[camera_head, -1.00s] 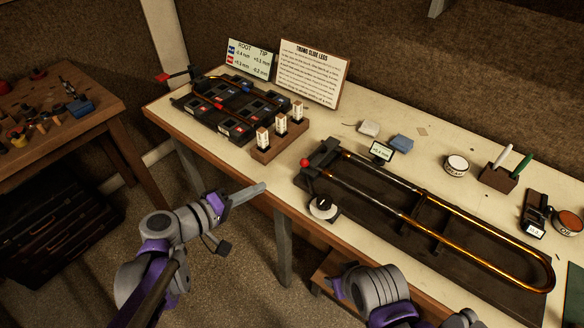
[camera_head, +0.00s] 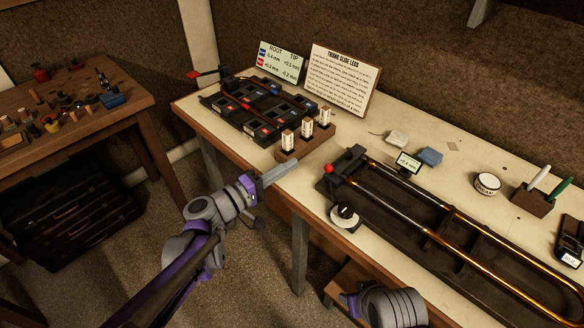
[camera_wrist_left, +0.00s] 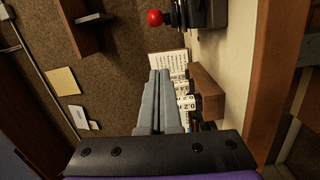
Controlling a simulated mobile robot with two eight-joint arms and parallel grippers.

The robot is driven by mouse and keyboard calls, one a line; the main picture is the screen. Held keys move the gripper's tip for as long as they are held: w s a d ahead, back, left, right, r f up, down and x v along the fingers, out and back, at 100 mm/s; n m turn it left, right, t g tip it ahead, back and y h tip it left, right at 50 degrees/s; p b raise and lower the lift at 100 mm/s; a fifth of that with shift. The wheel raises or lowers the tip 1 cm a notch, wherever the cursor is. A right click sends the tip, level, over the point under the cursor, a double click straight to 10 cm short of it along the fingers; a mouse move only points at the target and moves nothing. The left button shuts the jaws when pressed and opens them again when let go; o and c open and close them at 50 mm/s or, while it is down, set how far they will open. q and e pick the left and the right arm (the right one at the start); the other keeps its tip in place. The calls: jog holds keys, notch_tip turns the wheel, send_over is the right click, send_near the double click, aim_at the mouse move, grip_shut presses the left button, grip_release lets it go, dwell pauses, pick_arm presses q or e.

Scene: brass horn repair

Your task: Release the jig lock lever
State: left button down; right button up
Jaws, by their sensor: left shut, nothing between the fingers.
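The slide jig (camera_head: 470,255) is a dark bed on the bench, with a brass trombone slide (camera_head: 486,222) lying along it. A lever with a red ball knob (camera_head: 328,169) is at its left end, by a dark block. The red knob (camera_wrist_left: 155,18) also shows at the top of the left wrist view. My left gripper (camera_head: 296,161) is shut and empty, in front of the wooden block and left of the red knob, apart from it. Its closed fingers (camera_wrist_left: 160,75) point toward the wall in the left wrist view. My right gripper is out of view; only part of that arm shows.
A wooden block (camera_head: 305,150) with several white-labelled pieces stands just beyond my left fingertips. A dark fixture with a red-tipped handle (camera_head: 195,75) stands at the back left. A small display (camera_head: 408,163) is behind the slide.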

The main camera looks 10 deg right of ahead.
aim_at(339, 161)
pick_arm(q)
jog(key=x, duration=0.7)
jog(key=shift+w+d, duration=0.15)
jog(key=shift+d, duration=0.15)
jog(key=s, duration=0.3)
jog(key=shift+d+f, duration=0.15)
jog(key=shift+d, duration=0.2)
jog(key=shift+s, duration=0.4)
jog(key=shift+d, duration=0.1)
jog(key=shift+s+d, duration=0.1)
